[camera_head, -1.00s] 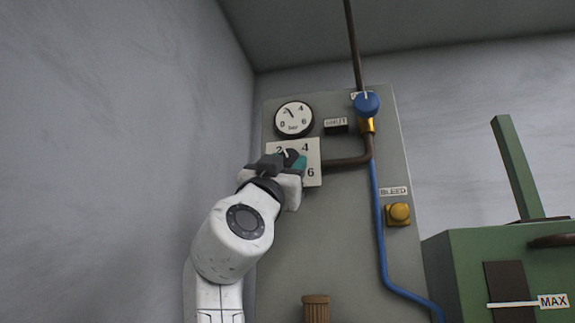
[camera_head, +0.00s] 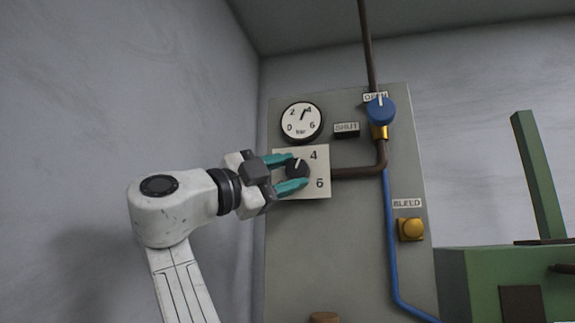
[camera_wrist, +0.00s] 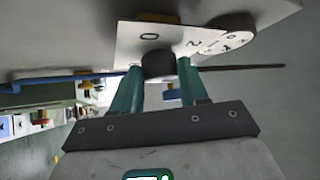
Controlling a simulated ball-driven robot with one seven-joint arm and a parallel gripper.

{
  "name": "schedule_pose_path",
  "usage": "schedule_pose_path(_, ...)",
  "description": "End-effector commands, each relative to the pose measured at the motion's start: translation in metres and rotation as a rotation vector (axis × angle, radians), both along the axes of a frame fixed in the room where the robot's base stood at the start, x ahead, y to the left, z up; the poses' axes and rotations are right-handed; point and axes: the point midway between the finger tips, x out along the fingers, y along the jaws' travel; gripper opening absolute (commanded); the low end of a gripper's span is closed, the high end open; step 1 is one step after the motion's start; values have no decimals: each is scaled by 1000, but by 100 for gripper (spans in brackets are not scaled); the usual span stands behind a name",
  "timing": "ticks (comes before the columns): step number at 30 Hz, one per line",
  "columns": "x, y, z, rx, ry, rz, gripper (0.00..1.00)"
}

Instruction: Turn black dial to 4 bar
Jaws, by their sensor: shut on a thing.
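The black dial (camera_head: 297,170) is on a white scale plate (camera_head: 320,169) on the grey panel. Its pale mark points up and slightly right, left of the printed 4. The plate's 4 and 6 show in the head view; 0 and 2 show in the wrist view. My gripper (camera_head: 299,173) comes from the left, its teal fingers shut on the dial, one above and one below. The wrist view also shows the dial (camera_wrist: 158,65) between the fingers. The round bar gauge (camera_head: 301,123) above has its needle pointing up and right, close to 4.
A blue knob (camera_head: 380,109) marked OPEN sits on a brass valve, with a SHUT label (camera_head: 346,130) to its left. A brown pipe runs right of the plate. A yellow BLEED button (camera_head: 411,229) is lower right. A green machine (camera_head: 480,285) stands at right.

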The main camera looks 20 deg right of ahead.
Motion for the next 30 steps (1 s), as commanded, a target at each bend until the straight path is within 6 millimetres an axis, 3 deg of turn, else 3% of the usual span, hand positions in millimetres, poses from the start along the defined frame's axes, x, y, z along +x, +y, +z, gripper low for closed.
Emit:
schedule_pose_path(12,2,2,4,203,-145,4,13)
schedule_pose_path(30,3,1,4,253,-181,4,13)
